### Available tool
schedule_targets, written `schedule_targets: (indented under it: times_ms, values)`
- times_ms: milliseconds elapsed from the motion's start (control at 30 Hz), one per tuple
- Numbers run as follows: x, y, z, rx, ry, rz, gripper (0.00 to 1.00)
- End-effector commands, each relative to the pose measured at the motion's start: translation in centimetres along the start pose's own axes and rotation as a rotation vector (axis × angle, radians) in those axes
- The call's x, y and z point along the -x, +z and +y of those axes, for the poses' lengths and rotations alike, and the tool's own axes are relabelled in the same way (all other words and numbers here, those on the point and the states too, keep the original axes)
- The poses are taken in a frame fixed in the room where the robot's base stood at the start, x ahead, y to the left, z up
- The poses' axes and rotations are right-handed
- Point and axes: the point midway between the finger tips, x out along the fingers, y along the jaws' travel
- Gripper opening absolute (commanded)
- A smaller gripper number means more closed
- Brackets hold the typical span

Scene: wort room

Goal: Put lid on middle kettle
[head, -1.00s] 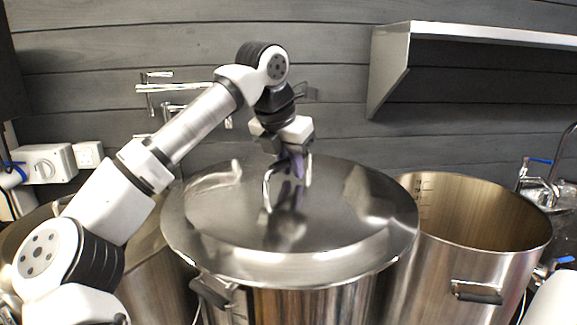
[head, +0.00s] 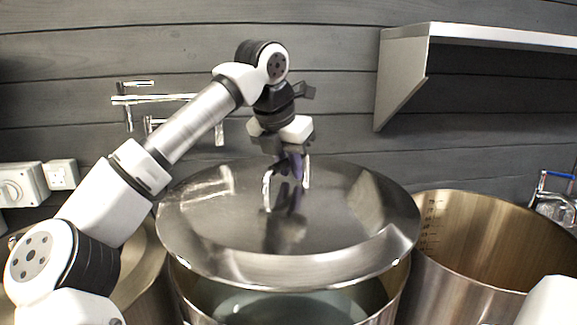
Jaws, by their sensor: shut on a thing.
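The round steel lid (head: 350,240) is held over the middle kettle (head: 389,312), tilted or shifted so that a gap shows at the kettle's front. Through the gap I see the kettle's inside with pale greenish liquid (head: 290,307). My gripper (head: 288,170) is shut on the lid's handle (head: 267,192), an upright metal loop at the lid's middle. Whether the lid's back edge touches the kettle's rim is hidden.
An open, empty-looking kettle (head: 480,250) stands at the right. Another kettle (head: 145,265) stands at the left, partly behind my arm. A metal shelf (head: 400,80) juts from the wall at upper right. Wall taps (head: 160,99) are behind my arm.

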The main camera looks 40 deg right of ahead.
Motion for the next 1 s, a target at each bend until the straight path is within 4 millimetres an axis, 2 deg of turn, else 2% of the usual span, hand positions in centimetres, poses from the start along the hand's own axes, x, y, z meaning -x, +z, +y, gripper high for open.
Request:
schedule_targets:
  times_ms: [267,700,1000]
  values:
    - [-1.4,-0.6,-0.1,-0.001,-0.001,-0.004,0.00]
    - [-5.3,-2.2,-0.1,-0.001,-0.002,-0.005,0.00]
    - [-7.3,-3.0,0.0,-0.001,0.000,-0.004,0.00]
